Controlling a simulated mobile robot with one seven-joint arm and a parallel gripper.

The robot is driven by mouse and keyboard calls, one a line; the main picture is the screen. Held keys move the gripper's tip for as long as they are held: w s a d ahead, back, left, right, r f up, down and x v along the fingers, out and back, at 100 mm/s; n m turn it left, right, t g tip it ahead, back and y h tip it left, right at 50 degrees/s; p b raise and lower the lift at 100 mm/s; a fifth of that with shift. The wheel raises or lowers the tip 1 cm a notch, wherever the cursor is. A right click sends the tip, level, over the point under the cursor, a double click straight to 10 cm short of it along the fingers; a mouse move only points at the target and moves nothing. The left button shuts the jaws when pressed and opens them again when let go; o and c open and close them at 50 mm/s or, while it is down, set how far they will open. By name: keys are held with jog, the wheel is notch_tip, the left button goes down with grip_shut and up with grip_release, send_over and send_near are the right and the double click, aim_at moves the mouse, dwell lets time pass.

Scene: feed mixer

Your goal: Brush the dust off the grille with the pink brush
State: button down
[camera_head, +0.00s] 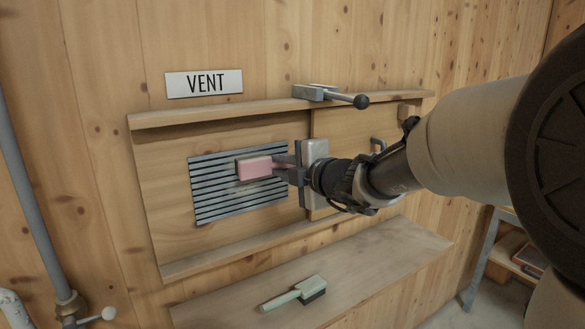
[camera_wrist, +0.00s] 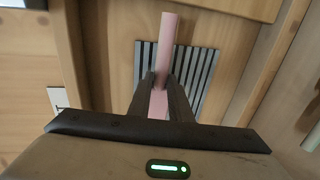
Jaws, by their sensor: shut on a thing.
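The slatted grille (camera_head: 212,201) is set in a wooden panel below the VENT sign, and it also shows in the wrist view (camera_wrist: 205,72). My gripper (camera_head: 283,166) is shut on the pink brush (camera_head: 255,168). The brush is in front of the upper right part of the grille, its pink body pointing left in the head view. In the wrist view the pink brush (camera_wrist: 168,42) runs between my two fingers (camera_wrist: 162,98). Its bristles are hidden, and I cannot tell whether they touch the slats.
A green brush (camera_head: 294,294) lies on the wooden shelf (camera_head: 380,265) below. A wooden panel with a handle (camera_head: 378,145) is right of the opening. A latch with a black ball knob (camera_head: 330,95) juts out from the top rail. A grey pipe (camera_head: 30,190) runs at left.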

aim_at(257, 176)
jog(key=shift+s+a+b, duration=0.35)
jog(key=shift+s+a, duration=0.15)
jog(key=shift+a, duration=0.25)
jog(key=shift+s+a+b, duration=0.4)
jog(key=shift+s+a, duration=0.05)
jog(key=shift+a, duration=0.35)
jog(key=shift+s+a+b, duration=0.35)
jog(key=shift+s+a, duration=0.15)
jog(key=shift+a, duration=0.25)
jog(key=shift+f+b, duration=0.6)
jog(key=shift+f, duration=0.15)
jog(key=shift+w+d+r+p, duration=0.1)
jog(key=shift+w+d+p, duration=0.35)
jog(key=shift+d+p, duration=0.15)
jog(key=shift+w+d+r+p, duration=0.1)
jog(key=shift+w+d+p, duration=0.35)
jog(key=shift+d, duration=0.25)
jog(key=shift+w+d+p, duration=2.2)
jog(key=shift+d+p, duration=0.35)
jog(key=shift+d, duration=1)
jog(key=s+a+f+b, duration=0.2)
jog(key=s+a+b, duration=0.2)
jog(key=a, duration=0.2)
jog(key=shift+a, duration=0.4)
